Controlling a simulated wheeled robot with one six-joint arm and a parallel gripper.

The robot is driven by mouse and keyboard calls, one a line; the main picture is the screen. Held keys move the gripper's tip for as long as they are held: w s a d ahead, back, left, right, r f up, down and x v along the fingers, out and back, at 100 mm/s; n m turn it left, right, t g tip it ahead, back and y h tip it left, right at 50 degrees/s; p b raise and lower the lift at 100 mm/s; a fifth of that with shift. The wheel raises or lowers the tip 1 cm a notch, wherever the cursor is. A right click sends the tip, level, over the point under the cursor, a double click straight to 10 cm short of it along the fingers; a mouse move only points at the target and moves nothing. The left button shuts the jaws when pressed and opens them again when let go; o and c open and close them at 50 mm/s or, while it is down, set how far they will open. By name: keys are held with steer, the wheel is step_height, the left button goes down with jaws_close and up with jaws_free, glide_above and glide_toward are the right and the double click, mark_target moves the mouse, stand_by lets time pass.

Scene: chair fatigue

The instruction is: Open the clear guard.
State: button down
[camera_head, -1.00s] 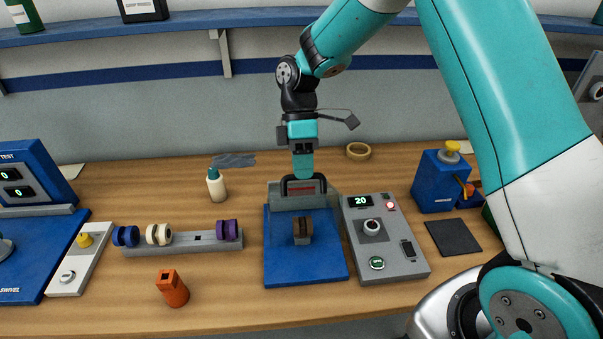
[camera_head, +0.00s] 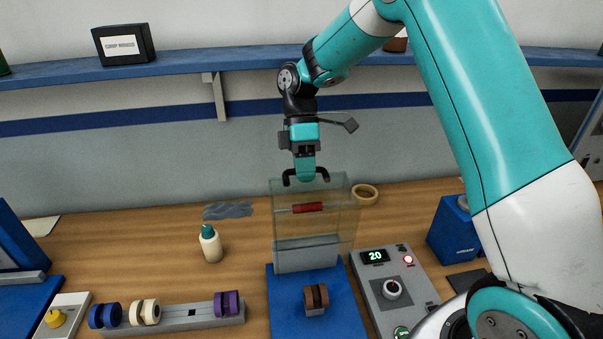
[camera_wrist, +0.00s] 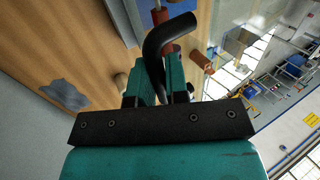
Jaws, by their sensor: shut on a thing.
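The clear guard (camera_head: 337,222) stands raised as a see-through panel above the back of the blue fixture (camera_head: 343,309). Its black handle (camera_head: 321,178) is at the top edge. My gripper (camera_head: 305,177) is shut on the handle. In the wrist view the handle (camera_wrist: 158,42) curves between the teal fingers of my gripper (camera_wrist: 155,82).
A grey control box (camera_head: 392,290) reading 20 stands right of the fixture. A white bottle (camera_head: 210,244) and a rail with several wheels (camera_head: 180,317) are to the left. A tape roll (camera_head: 365,193) lies behind right. A blue shelf (camera_head: 180,65) runs along the wall above.

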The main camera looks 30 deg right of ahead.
steer(key=shift+w+d+f, duration=0.1)
steer(key=shift+w+f, duration=0.25)
steer(key=shift+w, duration=0.3)
steer(key=c, duration=1.2)
jaws_free()
steer(key=shift+o, duration=0.4)
steer(key=shift+r, duration=0.1)
steer(key=shift+d, duration=0.1)
steer(key=shift+r, duration=0.1)
step_height(320, 180, up, 20)
steer(key=p, duration=1.2)
